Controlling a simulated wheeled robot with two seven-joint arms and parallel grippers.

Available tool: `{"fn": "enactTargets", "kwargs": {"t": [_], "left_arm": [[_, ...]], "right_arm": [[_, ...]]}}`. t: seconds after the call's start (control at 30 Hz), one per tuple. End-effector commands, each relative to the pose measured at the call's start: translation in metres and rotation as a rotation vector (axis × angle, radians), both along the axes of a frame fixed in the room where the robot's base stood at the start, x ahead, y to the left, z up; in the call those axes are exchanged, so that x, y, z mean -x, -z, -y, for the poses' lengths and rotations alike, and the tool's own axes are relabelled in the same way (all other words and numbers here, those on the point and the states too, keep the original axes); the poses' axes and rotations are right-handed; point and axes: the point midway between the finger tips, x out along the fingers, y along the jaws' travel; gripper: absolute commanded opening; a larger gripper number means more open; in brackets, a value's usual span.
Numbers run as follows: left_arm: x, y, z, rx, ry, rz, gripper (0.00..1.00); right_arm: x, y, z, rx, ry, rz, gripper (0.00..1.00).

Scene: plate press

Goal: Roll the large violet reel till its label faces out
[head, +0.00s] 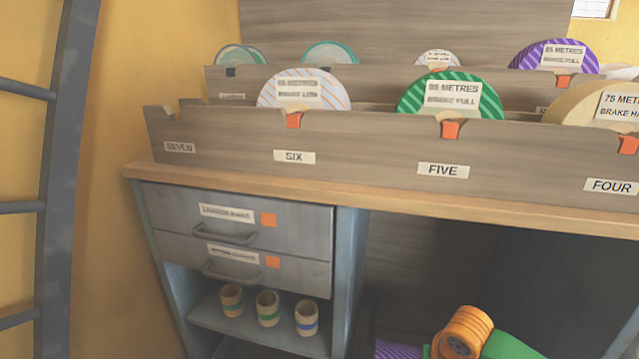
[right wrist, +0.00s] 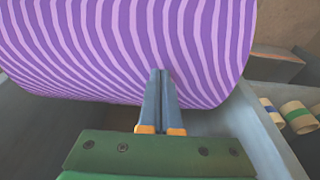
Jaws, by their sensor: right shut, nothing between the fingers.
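The large violet reel (right wrist: 110,45) fills the upper part of the right wrist view. Its curved side has wavy light and dark violet stripes, and no label shows on the part in view. A small piece of violet stripes (head: 398,350) shows at the bottom edge of the head view, beside my orange and green right arm. My right gripper (right wrist: 161,72) is shut and empty, with its blue fingertips overlapping the lower part of the reel's striped side. Whether they touch it I cannot tell. My left gripper is in neither view.
Above the open bay, a wooden rack (head: 370,150) holds several smaller labelled reels, including a violet one (head: 552,54). Two grey drawers (head: 240,215) are at left. Three banded tubes (head: 268,308) stand on a shelf below them. A grey wall (right wrist: 268,120) runs beside the large reel.

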Motion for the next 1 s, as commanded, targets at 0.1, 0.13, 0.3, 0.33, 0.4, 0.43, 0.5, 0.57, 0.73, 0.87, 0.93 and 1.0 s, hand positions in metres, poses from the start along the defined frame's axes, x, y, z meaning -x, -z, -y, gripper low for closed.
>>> {"fn": "enactTargets", "kwargs": {"t": [0.1, 0.13, 0.3, 0.33, 0.4, 0.43, 0.5, 0.57, 0.73, 0.87, 0.93, 1.0], "left_arm": [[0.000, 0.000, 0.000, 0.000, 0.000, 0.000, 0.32], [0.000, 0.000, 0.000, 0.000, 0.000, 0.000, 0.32], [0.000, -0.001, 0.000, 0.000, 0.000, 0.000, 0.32], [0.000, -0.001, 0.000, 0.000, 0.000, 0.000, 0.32], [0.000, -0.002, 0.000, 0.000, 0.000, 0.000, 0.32], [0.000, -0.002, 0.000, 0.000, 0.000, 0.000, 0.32], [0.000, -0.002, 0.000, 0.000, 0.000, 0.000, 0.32], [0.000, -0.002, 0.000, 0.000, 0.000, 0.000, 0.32], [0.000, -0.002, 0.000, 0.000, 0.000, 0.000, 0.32], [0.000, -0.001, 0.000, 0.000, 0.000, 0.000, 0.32], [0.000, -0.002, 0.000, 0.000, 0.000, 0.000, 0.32], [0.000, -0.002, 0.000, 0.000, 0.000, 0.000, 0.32]], "right_arm": [[0.001, 0.000, 0.000, 0.000, 0.000, 0.000, 0.00], [0.002, 0.001, 0.000, 0.000, 0.000, 0.000, 0.00], [0.010, 0.004, -0.002, 0.001, 0.000, 0.001, 0.00], [0.011, 0.005, -0.003, 0.001, 0.000, 0.001, 0.00], [0.015, 0.006, -0.004, 0.001, -0.002, 0.000, 0.00], [0.016, 0.007, -0.004, 0.001, -0.001, 0.000, 0.00], [0.018, 0.008, -0.005, 0.000, -0.001, -0.001, 0.00], [0.019, 0.008, -0.005, 0.000, 0.000, -0.001, 0.00], [0.019, 0.008, -0.005, 0.000, 0.000, -0.001, 0.00], [0.020, 0.009, -0.005, 0.001, 0.000, -0.001, 0.00], [0.022, 0.009, -0.005, 0.001, 0.000, -0.001, 0.00], [0.025, 0.010, -0.006, 0.001, -0.001, -0.002, 0.00]]}}
